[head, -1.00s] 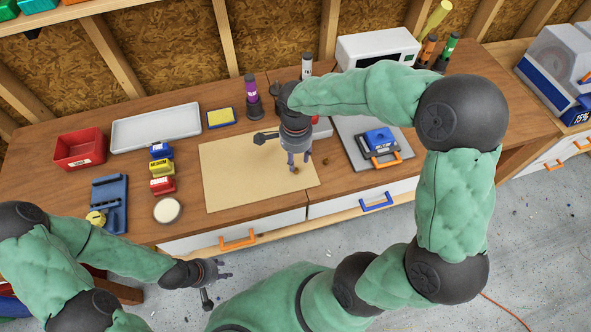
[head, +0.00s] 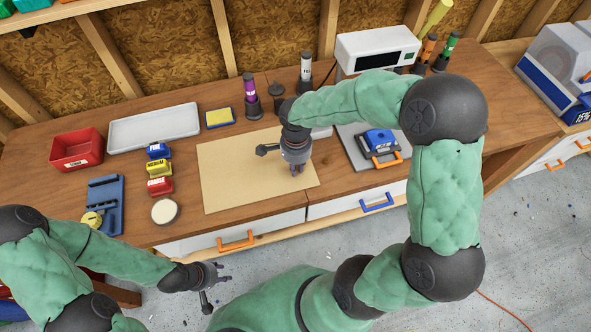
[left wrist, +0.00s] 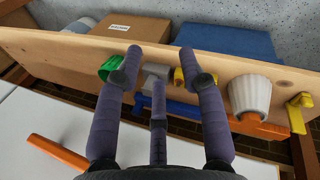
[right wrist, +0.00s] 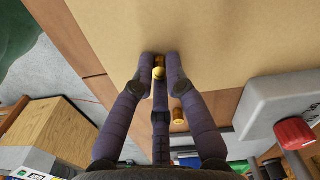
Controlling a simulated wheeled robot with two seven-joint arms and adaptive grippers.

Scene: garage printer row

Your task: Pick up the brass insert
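A small brass insert (right wrist: 158,73) sits between the fingertips of my right gripper (right wrist: 159,66) in the right wrist view. The fingers are drawn in close around it and seem to touch it on both sides. Whether it still rests on the tan mat cannot be told. A second brass piece (right wrist: 178,115) shows beside the right finger. In the head view my right gripper (head: 297,171) is low over the right part of the mat and hides the insert. My left gripper (head: 222,272) is open and empty in front of the bench; its spread fingers also show in the left wrist view (left wrist: 159,60).
The tan mat (head: 235,175) is otherwise clear. Left of it are a red bin (head: 77,150), a white tray (head: 155,127), small labelled blocks (head: 160,187) and a tape roll (head: 165,211). A grey plate with a blue block (head: 380,140) lies to the right.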

